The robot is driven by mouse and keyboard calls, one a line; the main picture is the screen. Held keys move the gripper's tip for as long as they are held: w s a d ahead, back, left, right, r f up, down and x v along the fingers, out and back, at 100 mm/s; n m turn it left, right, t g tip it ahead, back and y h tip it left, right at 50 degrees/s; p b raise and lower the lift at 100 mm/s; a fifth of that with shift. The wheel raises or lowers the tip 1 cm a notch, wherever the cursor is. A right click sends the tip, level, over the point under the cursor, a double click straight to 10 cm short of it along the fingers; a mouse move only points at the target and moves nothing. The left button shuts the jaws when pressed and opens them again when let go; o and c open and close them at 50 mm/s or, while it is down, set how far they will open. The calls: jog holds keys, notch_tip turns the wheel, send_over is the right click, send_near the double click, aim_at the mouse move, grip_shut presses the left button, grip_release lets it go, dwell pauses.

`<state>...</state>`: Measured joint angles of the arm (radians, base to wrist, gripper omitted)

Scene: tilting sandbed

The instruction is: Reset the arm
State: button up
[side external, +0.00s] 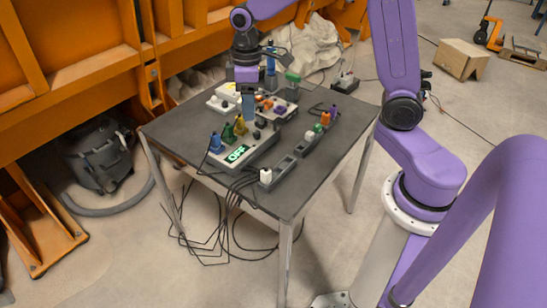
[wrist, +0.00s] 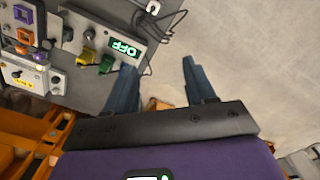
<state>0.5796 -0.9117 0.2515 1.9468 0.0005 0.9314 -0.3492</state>
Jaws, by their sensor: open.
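My purple arm reaches over the dark grey table (side external: 190,115), and my gripper (side external: 248,120) points down above the grey control box. In the wrist view my gripper (wrist: 158,64) has its two blue-grey fingers spread, with nothing between them. The control box (side external: 262,143) has a lit green "OFF" display (side external: 237,153), with blue, green and yellow pieces along its side. The display also shows, turned over, in the wrist view (wrist: 124,47). Whether the fingers touch anything on the box is hard to tell.
A strip (side external: 302,147) with white, green, orange and purple pieces lies along the table's right. Another unit (side external: 277,108) with orange pieces stands behind the box. Cables hang off the front edge. A vacuum cleaner (side external: 100,155) and an orange frame (side external: 75,80) are at left.

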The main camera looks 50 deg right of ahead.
jog(key=s+a+r+n, duration=0.1)
jog(key=s+n, duration=0.3)
jog(key=s, duration=2.2)
jog(key=shift+s+a+n, duration=0.25)
jog(key=shift+a+n, duration=0.15)
